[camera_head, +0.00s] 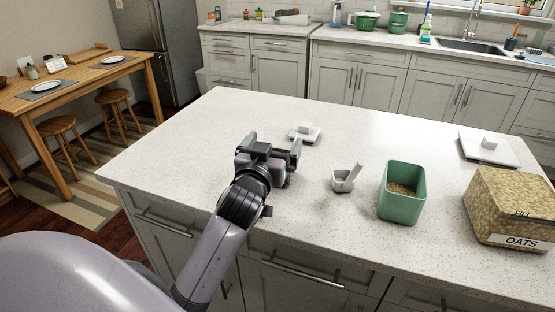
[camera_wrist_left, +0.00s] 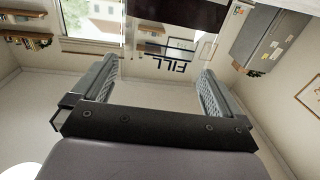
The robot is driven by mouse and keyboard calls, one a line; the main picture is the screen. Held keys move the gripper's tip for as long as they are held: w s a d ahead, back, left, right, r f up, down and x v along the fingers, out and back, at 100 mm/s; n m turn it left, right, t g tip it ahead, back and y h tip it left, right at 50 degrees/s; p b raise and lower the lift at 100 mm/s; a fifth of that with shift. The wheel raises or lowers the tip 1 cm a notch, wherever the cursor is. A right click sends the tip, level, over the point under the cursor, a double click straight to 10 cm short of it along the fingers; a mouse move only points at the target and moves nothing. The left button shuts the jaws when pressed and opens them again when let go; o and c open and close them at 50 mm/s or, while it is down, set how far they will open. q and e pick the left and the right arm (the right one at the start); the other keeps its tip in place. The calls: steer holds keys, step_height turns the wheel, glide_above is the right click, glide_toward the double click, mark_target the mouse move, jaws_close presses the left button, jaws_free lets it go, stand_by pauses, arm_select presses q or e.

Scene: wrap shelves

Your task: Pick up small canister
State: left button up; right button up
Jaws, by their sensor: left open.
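My left gripper (camera_head: 274,143) is open above the left part of the white island, its fingers pointing away from me. In the left wrist view its two fingers (camera_wrist_left: 158,70) stand wide apart. Upside-down "FILL" lettering (camera_wrist_left: 166,66) with a dark line shows between them; I cannot tell what clear surface bears it. No solid canister shows between the fingers in the head view. A green open container (camera_head: 402,178) with oats in it stands right of the gripper. A larger clear canister (camera_head: 510,208) labelled "OATS" stands at the far right. My right gripper is out of view.
A small white lid (camera_head: 305,134) lies just beyond the gripper; a larger white lid (camera_head: 488,149) lies at the right. The island's (camera_head: 215,135) left and back areas are clear.

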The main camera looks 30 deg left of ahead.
mark_target(277, 136)
arm_select(q)
steer(key=shift+x, duration=1.65)
steer(key=c, duration=1.2)
steer(key=shift+c, duration=1.3)
steer(key=shift+r, duration=0.15)
